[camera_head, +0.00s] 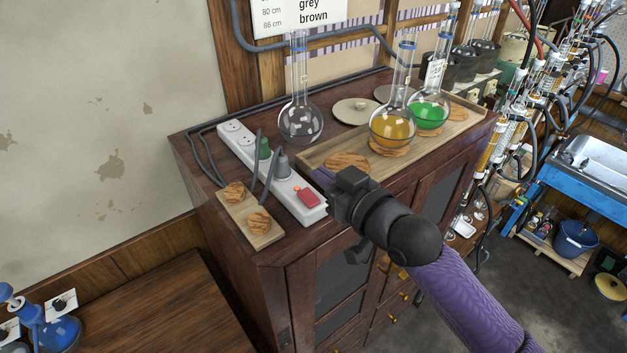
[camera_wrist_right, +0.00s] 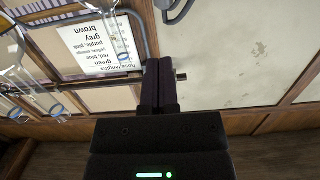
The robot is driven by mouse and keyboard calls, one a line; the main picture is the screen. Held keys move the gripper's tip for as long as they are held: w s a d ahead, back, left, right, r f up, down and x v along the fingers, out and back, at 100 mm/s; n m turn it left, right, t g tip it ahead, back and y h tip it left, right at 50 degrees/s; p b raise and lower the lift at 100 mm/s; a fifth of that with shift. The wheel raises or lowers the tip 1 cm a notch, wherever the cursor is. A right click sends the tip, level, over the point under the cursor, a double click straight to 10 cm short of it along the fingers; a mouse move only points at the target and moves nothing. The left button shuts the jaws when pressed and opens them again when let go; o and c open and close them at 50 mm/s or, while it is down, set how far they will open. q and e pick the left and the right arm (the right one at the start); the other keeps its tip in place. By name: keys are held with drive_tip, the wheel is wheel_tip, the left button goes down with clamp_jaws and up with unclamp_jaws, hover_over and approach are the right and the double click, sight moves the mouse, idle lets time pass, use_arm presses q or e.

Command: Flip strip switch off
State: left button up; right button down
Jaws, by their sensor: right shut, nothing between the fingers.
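The white power strip (camera_head: 272,170) lies on top of the wooden cabinet near its left side, with two plugs in it, one green (camera_head: 264,149) and one grey (camera_head: 282,165). Its red switch (camera_head: 308,197) is at the near end. I cannot tell which way the switch is set. My right gripper (camera_head: 324,177) is shut and empty, just right of and above the red switch, apparently apart from it. In the right wrist view the shut fingers (camera_wrist_right: 159,85) show with nothing between them; the strip is not seen there. My left gripper is not in view.
A wooden tray (camera_head: 322,152) holds cork rings and flasks with yellow (camera_head: 391,128) and green (camera_head: 428,114) liquid. An empty flask (camera_head: 300,120) stands behind the strip. A small board (camera_head: 247,222) with two cork pieces lies left of the strip. Cables run along the cabinet's left edge.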

sight(313, 195)
drive_tip(key=shift+x, duration=1.1)
drive_tip(key=f, duration=0.2)
drive_tip(key=shift+w+a+f, duration=0.2)
drive_tip(key=shift+w+f, duration=0.1)
drive_tip(key=shift+w, duration=0.05)
drive_tip(key=shift+f, duration=0.7)
